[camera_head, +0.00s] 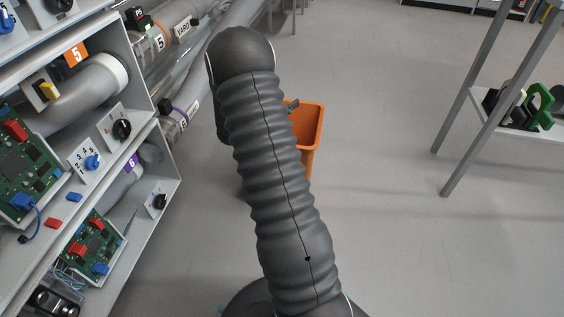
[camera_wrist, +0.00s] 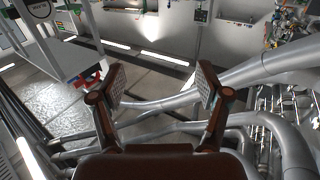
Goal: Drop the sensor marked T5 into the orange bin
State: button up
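The orange bin (camera_head: 310,128) stands on the floor beyond my arm in the head view, and its left part is hidden behind the arm's black ribbed sleeve. A small dark block (camera_head: 137,16) with a white label sits on the upper pipe at the top left. Its label seems to end in 5, but I cannot read it surely as T5. My gripper (camera_wrist: 160,87) shows in the wrist view with its two pads wide apart and nothing between them. I cannot make out the bin in the wrist view.
A grey cabinet (camera_head: 169,187) with circuit boards, knobs and pipes marked 5 and 6 fills the left. A metal-legged shelf (camera_head: 520,134) stands at right. Large silver pipes (camera_wrist: 275,67) run close beyond my gripper in the wrist view.

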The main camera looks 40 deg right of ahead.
notch_tip(320, 180, up, 10)
dwell(0.7)
dwell(0.4)
